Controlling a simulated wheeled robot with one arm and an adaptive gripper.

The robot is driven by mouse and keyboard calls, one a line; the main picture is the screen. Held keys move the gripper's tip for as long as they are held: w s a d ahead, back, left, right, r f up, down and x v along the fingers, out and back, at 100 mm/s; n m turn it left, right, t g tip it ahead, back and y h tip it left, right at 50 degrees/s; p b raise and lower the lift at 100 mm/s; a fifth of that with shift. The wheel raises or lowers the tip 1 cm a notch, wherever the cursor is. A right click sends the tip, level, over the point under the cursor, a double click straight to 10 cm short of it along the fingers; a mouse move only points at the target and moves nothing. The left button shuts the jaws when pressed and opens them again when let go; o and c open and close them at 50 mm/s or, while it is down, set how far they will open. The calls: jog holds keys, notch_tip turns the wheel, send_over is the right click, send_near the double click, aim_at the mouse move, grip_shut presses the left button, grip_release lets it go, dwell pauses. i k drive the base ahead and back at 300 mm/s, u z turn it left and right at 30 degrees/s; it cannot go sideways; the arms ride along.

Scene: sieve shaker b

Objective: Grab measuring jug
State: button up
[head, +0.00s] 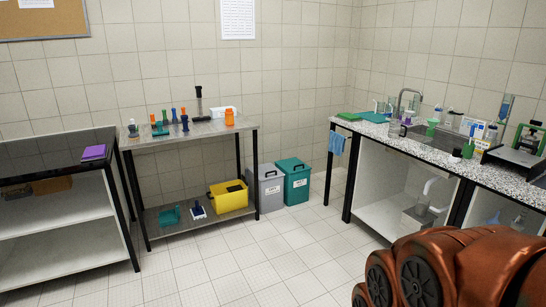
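I cannot single out the measuring jug with certainty. A clear vessel (394,128), small in the picture, stands upright near the front edge of the speckled counter (425,154) at the right, left of a green item (432,127). Other clear glassware (380,106) stands behind it by the sink tap (401,98). A pale curved item (427,187) sits on the shelf under the counter, too small to identify. My gripper is out of view; only a copper-coloured part of my arm shows at the bottom right.
A bench (240,130) with several coloured tools stands at the back left. A yellow crate (229,198) is on its lower shelf. A grey bin (271,188) and a green bin (296,182) stand beside it. A dark-topped table (55,160) is at far left. The tiled floor (265,250) between is clear.

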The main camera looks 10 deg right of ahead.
aim_at(394, 132)
jog(key=z, duration=0.2)
jog(key=i, duration=1.9)
jog(key=z, duration=0.55)
jog(key=i, duration=2.25)
jog(key=z, duration=0.25)
